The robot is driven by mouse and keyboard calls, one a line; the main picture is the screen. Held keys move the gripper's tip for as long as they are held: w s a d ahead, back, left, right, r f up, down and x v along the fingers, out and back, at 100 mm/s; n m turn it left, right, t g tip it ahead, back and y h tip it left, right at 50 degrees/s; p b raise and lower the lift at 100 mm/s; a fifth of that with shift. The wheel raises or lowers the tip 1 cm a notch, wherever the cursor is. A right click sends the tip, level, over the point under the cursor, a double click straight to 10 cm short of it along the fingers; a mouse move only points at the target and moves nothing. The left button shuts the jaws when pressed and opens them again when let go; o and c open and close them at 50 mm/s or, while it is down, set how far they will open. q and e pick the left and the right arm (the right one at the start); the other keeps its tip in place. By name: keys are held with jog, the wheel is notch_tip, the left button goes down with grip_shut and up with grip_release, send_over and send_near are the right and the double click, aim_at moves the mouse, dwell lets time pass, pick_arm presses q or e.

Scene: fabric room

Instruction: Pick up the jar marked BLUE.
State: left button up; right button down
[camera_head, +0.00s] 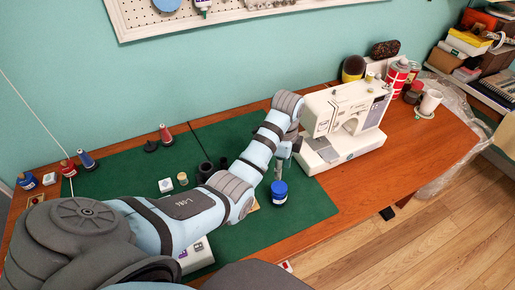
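A small jar with a blue lid and blue body (279,192) stands upright on the green mat, in front of the sewing machine; any writing on it is too small to read. My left arm reaches in from the lower left, and its wrist bends down close to this jar. My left gripper (279,171) is small and partly hidden by the wrist. It points down just above or at the jar's top; I cannot tell whether it touches it or how its fingers stand. Another blue jar (27,182) stands at the far left. My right gripper is not in view.
A white sewing machine (345,122) stands right of my wrist. A white mug (430,102) and red cans stand far right. The front-right wooden tabletop is clear.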

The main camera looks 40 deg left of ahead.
aim_at(277, 193)
pick_arm(q)
jog(key=shift+o, duration=0.9)
jog(key=shift+s, duration=0.1)
jog(key=o, duration=0.6)
jog(key=shift+o, duration=0.5)
jog(key=shift+f, duration=0.3)
notch_tip(277, 193, down, 14)
jog(key=b, duration=0.4)
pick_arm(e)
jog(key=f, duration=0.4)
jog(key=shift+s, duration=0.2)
pick_arm(q)
jog(key=shift+r, duration=0.1)
